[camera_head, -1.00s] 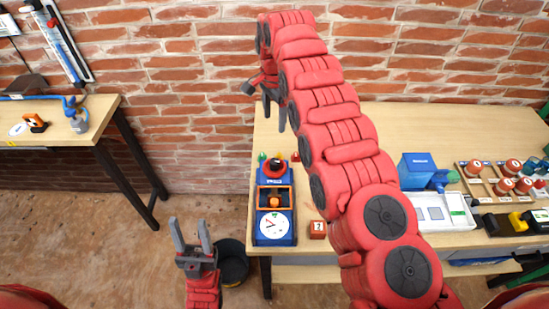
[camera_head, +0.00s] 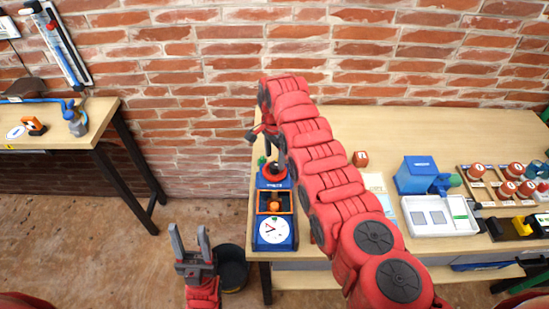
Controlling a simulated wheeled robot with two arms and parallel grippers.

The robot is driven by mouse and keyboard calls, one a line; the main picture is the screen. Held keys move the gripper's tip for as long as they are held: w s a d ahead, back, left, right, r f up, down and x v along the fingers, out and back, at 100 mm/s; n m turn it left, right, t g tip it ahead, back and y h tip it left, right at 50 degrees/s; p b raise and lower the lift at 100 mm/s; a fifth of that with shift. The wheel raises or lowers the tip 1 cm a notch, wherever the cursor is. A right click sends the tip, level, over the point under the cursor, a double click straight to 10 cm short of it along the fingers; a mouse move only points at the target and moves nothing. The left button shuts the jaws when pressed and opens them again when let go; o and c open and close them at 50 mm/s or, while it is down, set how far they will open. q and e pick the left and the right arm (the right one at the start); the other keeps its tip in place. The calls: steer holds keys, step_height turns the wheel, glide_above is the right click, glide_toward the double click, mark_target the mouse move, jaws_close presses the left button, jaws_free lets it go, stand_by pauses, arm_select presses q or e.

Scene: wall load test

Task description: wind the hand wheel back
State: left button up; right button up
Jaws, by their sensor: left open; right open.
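The blue device (camera_head: 291,184) stands at the left end of the long workbench. On its back part is the red hand wheel (camera_head: 273,175), partly hidden by my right gripper. In front of the wheel are an orange-framed window with an orange piece (camera_head: 275,206) and a white dial (camera_head: 273,230) with a dark pointer. My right gripper (camera_head: 274,160) points down at the wheel, open; its fingertips are hard to make out, and I cannot tell whether they touch it. My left gripper (camera_head: 190,240) is open and empty, low in front of the bench's left end.
A dark bucket (camera_head: 233,270) stands on the floor beside my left gripper. A second table (camera_head: 100,108) stands at left.

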mark_target(274, 169)
steer(key=shift+f, duration=1.3)
jaws_close()
